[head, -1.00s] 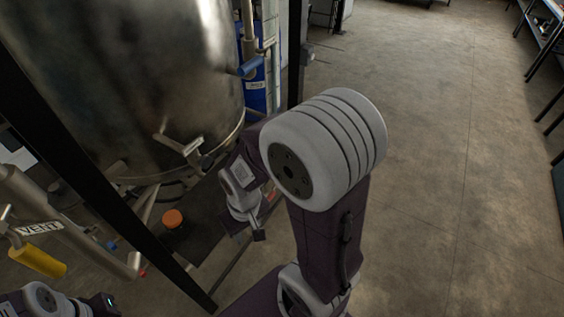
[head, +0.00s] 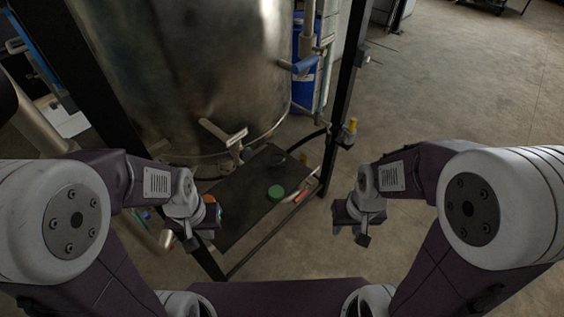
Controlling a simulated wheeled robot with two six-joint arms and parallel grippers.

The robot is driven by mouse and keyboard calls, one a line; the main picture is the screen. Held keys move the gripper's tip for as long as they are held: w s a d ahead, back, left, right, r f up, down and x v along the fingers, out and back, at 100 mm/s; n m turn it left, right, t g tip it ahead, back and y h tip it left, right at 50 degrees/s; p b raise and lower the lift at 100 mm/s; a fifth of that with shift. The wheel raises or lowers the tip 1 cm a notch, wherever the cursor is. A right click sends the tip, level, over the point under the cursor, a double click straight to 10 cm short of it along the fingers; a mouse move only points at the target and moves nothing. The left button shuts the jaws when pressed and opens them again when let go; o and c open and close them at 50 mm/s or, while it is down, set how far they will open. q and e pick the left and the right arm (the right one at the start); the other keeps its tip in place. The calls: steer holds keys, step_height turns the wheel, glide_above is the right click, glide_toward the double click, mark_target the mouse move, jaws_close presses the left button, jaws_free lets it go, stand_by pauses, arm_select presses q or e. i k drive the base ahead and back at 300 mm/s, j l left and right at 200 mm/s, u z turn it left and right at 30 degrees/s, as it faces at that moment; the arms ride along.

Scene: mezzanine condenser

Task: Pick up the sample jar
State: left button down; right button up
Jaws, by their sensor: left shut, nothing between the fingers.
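A jar with a green lid (head: 275,192) stands on the dark shelf below the steel tank in the head view. An orange thing (head: 210,200), seemingly a lid, shows at the shelf's left side, mostly hidden behind my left gripper. I cannot tell which of them is the sample jar. My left gripper (head: 202,238) is shut and empty, in front of the shelf's left part. My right gripper (head: 350,236) hangs over the floor right of the shelf, away from the jars. Its fingers are too small and dark to tell open from shut.
The dark shelf (head: 237,222) sits among black frame posts, with the steel tank (head: 190,70) close above its back. A black post (head: 346,85) and a yellow-topped fitting (head: 349,130) stand at its right. Open floor (head: 450,90) lies further right.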

mark_target(277, 162)
steer(key=i+l+u, duration=0.1)
steer(key=u, duration=0.35)
steer(key=l+u, duration=0.2)
steer(key=u, duration=0.25)
steer(key=l+u, duration=0.25)
steer(key=u, duration=0.2)
steer(key=i, duration=0.05)
